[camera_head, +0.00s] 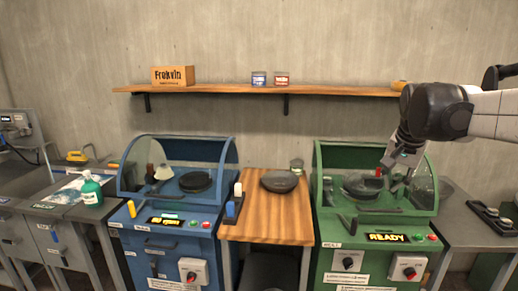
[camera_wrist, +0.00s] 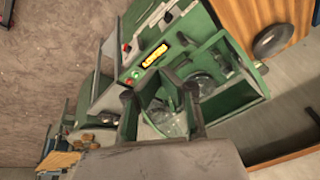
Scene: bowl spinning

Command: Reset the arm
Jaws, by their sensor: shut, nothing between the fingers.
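My arm reaches in from the right in the camera_head view. My gripper (camera_head: 394,166) is shut and empty, and hangs over the right part of the green machine (camera_head: 335,225), close to its clear cover. In the camera_wrist view my gripper (camera_wrist: 163,92) is in front of the green machine (camera_wrist: 215,45), seen tilted. The machine's round dark plate (camera_head: 362,186) is partly behind its clear cover. I cannot tell whether my fingers touch the machine.
The blue machine (camera_head: 170,235) stands left of the wooden table (camera_head: 270,222), which bears a dark round bowl (camera_head: 279,181). A wooden shelf (camera_head: 215,89) runs along the wall. A grey bench (camera_head: 462,236) with a dark tray (camera_head: 493,216) stands right.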

